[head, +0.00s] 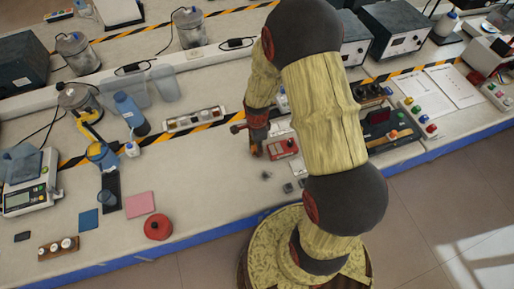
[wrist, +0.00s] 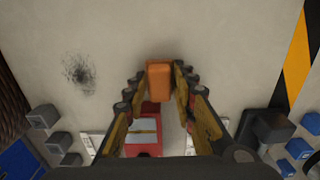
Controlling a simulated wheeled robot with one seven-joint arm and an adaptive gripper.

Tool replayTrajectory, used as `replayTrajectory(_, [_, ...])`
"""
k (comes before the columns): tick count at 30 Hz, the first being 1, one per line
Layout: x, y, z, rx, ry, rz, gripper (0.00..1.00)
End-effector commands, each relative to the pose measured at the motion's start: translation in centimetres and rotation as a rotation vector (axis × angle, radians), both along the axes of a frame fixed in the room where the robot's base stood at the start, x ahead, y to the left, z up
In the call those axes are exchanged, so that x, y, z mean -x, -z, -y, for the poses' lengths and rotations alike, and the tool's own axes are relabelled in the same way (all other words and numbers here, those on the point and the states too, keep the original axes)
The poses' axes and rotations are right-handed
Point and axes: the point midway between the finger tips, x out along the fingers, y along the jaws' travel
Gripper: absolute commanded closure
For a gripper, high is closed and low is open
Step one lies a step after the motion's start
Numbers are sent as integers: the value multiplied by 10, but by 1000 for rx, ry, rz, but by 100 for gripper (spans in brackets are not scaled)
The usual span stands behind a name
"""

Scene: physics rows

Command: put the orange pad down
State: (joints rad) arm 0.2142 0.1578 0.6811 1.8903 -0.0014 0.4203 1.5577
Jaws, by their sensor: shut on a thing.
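The orange pad (wrist: 159,80) is a small orange block seen between my fingertips in the wrist view. My gripper (wrist: 163,84) is shut on it, with one finger on each side. In the head view my gripper (head: 256,145) hangs low over the bench, left of a red device, and my arm hides much around it. The pad cannot be made out clearly in the head view. Whether it touches the bench top (wrist: 215,50) is not clear.
The red device (head: 281,147) is close by; it also shows in the wrist view (wrist: 145,135). Small grey blocks (head: 288,187) lie near the front edge. A white strip tray (head: 195,119) stands to the left. Bare bench (head: 205,170) lies left of my gripper.

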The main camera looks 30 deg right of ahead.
Motion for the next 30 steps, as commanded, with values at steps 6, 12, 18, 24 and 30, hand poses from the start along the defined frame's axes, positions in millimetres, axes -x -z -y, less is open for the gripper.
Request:
replayTrajectory(6, [0,1,0,0,0,1,100])
replayTrajectory(12, [0,8,0,0,0,0,100])
replayTrajectory(18, [2,15,0,-1,0,-3,100])
replayTrajectory(24, [4,17,-1,-2,0,-8,62])
replayTrajectory(30, [6,16,-1,-2,0,-11,55])
